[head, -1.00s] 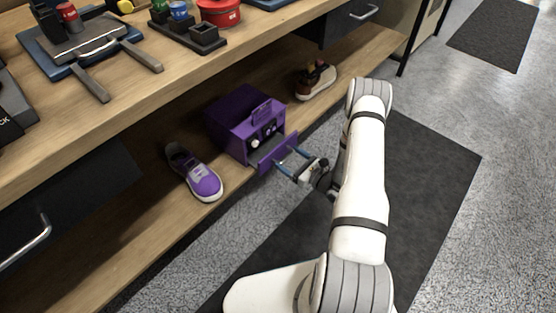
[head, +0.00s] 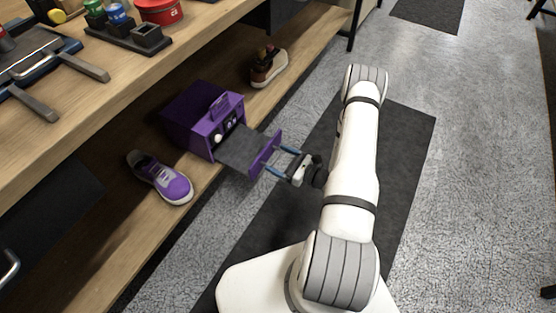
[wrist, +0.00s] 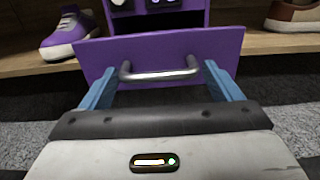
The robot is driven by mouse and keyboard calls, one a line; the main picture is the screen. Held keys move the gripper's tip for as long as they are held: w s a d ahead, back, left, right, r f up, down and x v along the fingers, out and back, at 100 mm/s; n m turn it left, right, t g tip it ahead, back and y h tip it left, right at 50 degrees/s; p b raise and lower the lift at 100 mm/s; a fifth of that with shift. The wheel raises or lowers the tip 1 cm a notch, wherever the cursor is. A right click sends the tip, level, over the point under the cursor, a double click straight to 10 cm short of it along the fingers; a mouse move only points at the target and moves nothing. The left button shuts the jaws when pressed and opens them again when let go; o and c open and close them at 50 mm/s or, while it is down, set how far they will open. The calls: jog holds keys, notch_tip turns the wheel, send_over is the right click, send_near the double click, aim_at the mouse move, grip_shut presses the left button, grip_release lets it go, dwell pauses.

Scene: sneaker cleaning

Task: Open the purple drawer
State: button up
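The purple drawer box (head: 203,117) sits on the lower wooden shelf. Its drawer front (head: 264,153) stands well out from the box, and the dark drawer floor (head: 239,149) shows between them. In the wrist view the purple drawer front (wrist: 160,50) faces me, with a silver bar handle (wrist: 159,75) across its middle. The blue fingers of my gripper (wrist: 160,78) are spread to either side of the handle, close at its two ends. Finger contact is hard to see, but the drawer moves with my gripper (head: 277,160).
A purple and grey sneaker (head: 160,178) stands on the shelf left of the box. A brown and white shoe (head: 268,67) stands to its right. The wooden workbench top (head: 150,75) overhangs the shelf. The floor mat (head: 400,145) around my arm is clear.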

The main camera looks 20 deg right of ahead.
jog(key=shift+o, duration=0.4)
jog(key=p+v, duration=0.2)
jog(key=v, duration=0.5)
jog(key=shift+s+d, duration=0.25)
jog(key=s+a+r+n+g+y+p, duration=0.1)
jog(key=a+r+n+g+p, duration=0.35)
jog(key=r, duration=0.65)
jog(key=a+r+n+g+p, duration=0.3)
jog(key=r+n+g+p, duration=0.15)
jog(key=r, duration=0.65)
jog(key=s+a+r+n+g+y+p, duration=0.1)
jog(key=a+r+n+g+p, duration=0.35)
jog(key=r, duration=0.65)
jog(key=s+r+n+h+p, duration=0.4)
jog(key=r+p, duration=0.1)
jog(key=r, duration=0.6)
jog(key=s+r+n+t+h+p, duration=0.1)
jog(key=s+r+n+h+p, duration=0.3)
jog(key=r, duration=0.8)
jog(key=s+r+n+t+h+p, duration=0.1)
jog(key=s+r+n+h+p, duration=0.3)
jog(key=r, duration=0.8)
jog(key=shift+s+n+h+p, duration=0.2)
jog(key=shift+n+h+p, duration=0.6)
jog(key=shift+n+p, duration=0.4)
